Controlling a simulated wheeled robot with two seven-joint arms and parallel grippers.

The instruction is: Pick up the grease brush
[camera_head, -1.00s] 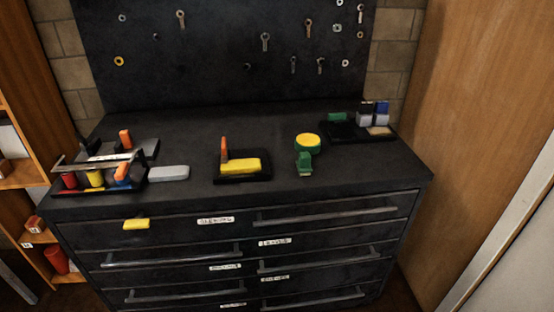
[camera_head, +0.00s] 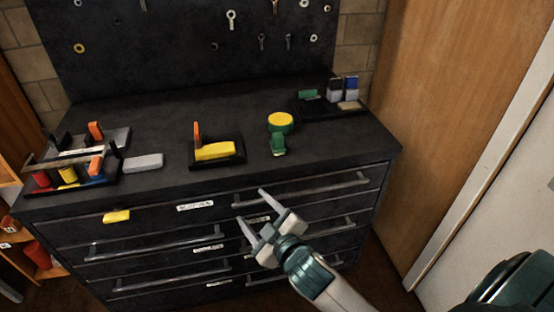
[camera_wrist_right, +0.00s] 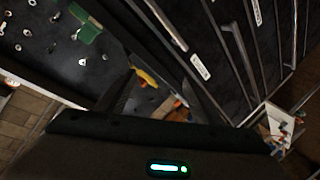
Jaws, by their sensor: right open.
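A small green object with a paler end (camera_head: 278,145), which looks like the grease brush, lies on the dark cabinet top near its front edge. It is just in front of a round green tin with a yellow top (camera_head: 281,121). My right gripper (camera_head: 251,206) is open and empty, in front of the drawers and lower in the picture than the brush, apart from it. In the right wrist view a green object (camera_wrist_right: 88,32) shows at upper left; I cannot tell whether it is the brush. My left gripper is not in view.
A black tray (camera_head: 231,162) with a yellow block and an orange piece stands left of the brush. A grey block (camera_head: 143,162) and a cluttered rack (camera_head: 110,182) are further left. Another tray (camera_head: 322,112) is at back right. Drawer handles (camera_head: 310,188) stick out in front.

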